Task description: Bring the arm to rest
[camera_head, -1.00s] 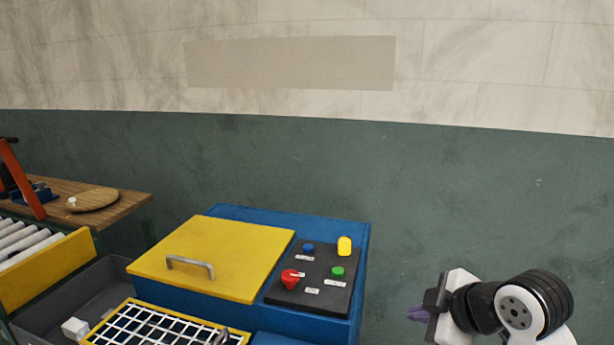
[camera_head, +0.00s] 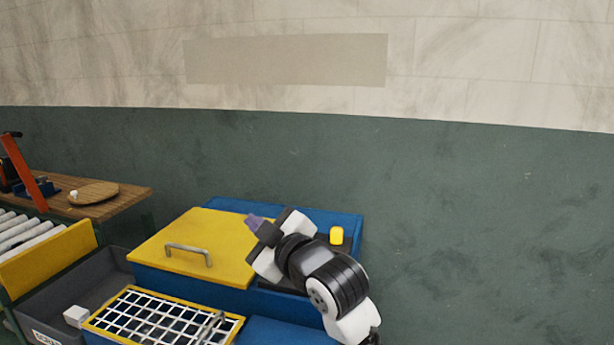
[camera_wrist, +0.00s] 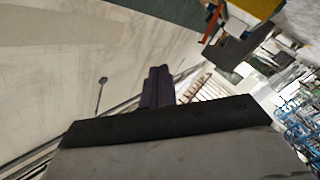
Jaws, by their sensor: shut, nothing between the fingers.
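My gripper (camera_head: 254,222) shows in the head view in front of the blue press, over the right part of its yellow lid as seen in the picture. Its purple fingers point up and to the left. They are together with nothing between them, and in the wrist view the purple fingers (camera_wrist: 157,86) also lie side by side. My arm hides most of the dark control panel; only the yellow knob (camera_head: 337,235) shows clearly beside it.
The blue press (camera_head: 345,222) has a yellow lid (camera_head: 190,240) with a metal handle. In front are a yellow-framed white grid (camera_head: 160,318) and a grey bin (camera_head: 60,295). A wooden table (camera_head: 125,200) and roller conveyor (camera_head: 25,235) stand left. Space right of the press looks clear.

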